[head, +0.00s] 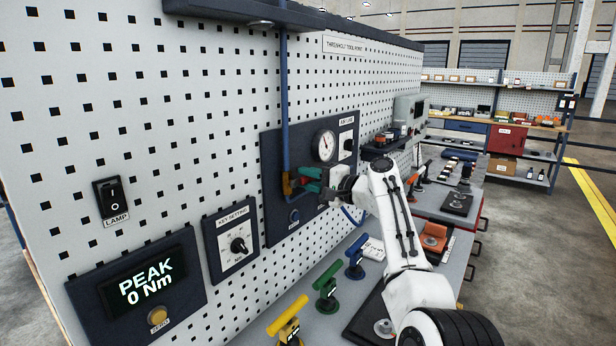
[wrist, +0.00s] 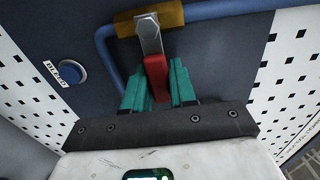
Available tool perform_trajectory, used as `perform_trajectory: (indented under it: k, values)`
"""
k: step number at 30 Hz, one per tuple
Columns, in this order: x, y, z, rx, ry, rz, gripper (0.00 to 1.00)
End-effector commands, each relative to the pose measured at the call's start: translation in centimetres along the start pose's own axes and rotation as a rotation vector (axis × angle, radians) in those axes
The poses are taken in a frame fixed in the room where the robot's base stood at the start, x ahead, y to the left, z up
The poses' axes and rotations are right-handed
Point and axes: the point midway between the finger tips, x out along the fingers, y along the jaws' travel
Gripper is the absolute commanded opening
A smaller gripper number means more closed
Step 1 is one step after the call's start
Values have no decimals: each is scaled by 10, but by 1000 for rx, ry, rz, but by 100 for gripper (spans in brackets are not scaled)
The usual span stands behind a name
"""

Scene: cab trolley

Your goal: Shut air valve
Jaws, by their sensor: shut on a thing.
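The air valve has a brass body (wrist: 180,14) on a blue pipe, with a metal lever ending in a red handle (wrist: 157,78). In the wrist view the lever stands roughly crosswise to the brass body. My gripper (wrist: 160,88) has its teal fingers shut on the red handle, one on each side. In the head view the brass valve body (head: 287,184) sits at the lower end of the vertical pipe on the dark panel. My gripper (head: 312,180) is just right of it and hides part of the handle.
A round gauge (head: 325,146) is above the valve, and a blue bleed button (wrist: 72,72) is near it. The blue pipe (head: 285,100) runs up the pegboard. Yellow (head: 287,318), green (head: 327,287) and blue (head: 356,256) tools stand on the bench below.

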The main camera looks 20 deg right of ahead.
Motion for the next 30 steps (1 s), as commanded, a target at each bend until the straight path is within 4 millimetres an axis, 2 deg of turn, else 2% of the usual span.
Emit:
perform_trajectory:
  k: [13,14,20,30]
  values:
    - [-2,1,-3,16,7,-2,0]
    - [-2,1,-3,16,7,-2,27]
    - [-1,1,-2,14,5,-1,46]
    - [-3,2,-1,12,3,-1,47]
